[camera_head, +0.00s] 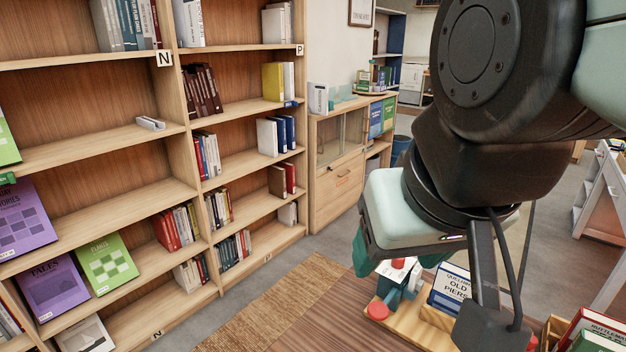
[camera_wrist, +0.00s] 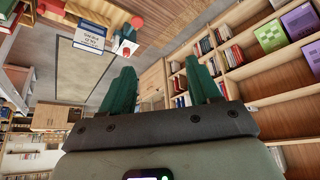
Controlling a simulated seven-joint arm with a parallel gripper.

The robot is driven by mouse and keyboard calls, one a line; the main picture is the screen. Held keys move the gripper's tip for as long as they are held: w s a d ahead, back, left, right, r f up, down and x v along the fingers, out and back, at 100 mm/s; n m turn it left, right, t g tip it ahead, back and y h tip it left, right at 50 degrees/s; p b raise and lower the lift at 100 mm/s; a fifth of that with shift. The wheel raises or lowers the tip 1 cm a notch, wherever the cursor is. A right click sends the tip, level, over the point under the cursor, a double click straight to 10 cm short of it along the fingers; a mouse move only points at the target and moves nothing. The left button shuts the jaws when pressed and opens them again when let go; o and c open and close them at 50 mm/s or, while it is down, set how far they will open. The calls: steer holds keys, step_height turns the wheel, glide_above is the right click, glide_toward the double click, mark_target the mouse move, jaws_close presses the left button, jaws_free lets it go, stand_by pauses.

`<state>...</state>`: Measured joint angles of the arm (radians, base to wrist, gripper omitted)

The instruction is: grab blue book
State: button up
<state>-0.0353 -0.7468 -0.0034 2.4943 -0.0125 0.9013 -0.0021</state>
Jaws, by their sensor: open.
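My gripper (camera_head: 398,266) hangs over the wooden table, with green fingers pointing down. In the wrist view, my gripper (camera_wrist: 158,72) has its two fingers apart and nothing between them. A book with a blue-and-white cover lettered "Old Piers" (camera_head: 450,288) stands on the table just beyond the gripper, partly hidden by my arm. It also shows in the wrist view (camera_wrist: 90,37), left of the fingers and apart from them. Dark blue books (camera_head: 287,132) stand beside white ones on the right-hand shelf. I cannot tell which book the task means.
A wooden holder (camera_head: 408,322) with red and white pieces is on the table by the "Old Piers" book. Red and green books (camera_head: 598,330) lie at the right corner. Tall bookshelves (camera_head: 165,200) fill the left.

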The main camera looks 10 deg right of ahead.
steer(key=w+d+r, duration=0.1)
steer(key=w+d, duration=0.3)
steer(key=w, duration=0.8)
steer(key=n+y, duration=0.6)
steer(key=y, duration=0.2)
glide_above(468, 274)
steer(key=s+a, duration=0.2)
steer(key=a, duration=0.3)
step_height(468, 274, down, 23)
steer(key=d+f+n+t, duration=0.1)
steer(key=d, duration=0.1)
steer(key=d+f+t+y, duration=0.1)
steer(key=d+f, duration=0.1)
steer(key=d, duration=0.1)
steer(key=s+d+f+n+t, duration=0.1)
steer(key=d+t, duration=0.1)
steer(key=shift+s+d+f+n+y, duration=0.1)
steer(key=shift+d+f+n+y, duration=0.2)
steer(key=shift+f, duration=0.05)
steer(key=shift+x, duration=2.75)
steer(key=shift+d, duration=0.1)
jaws_close()
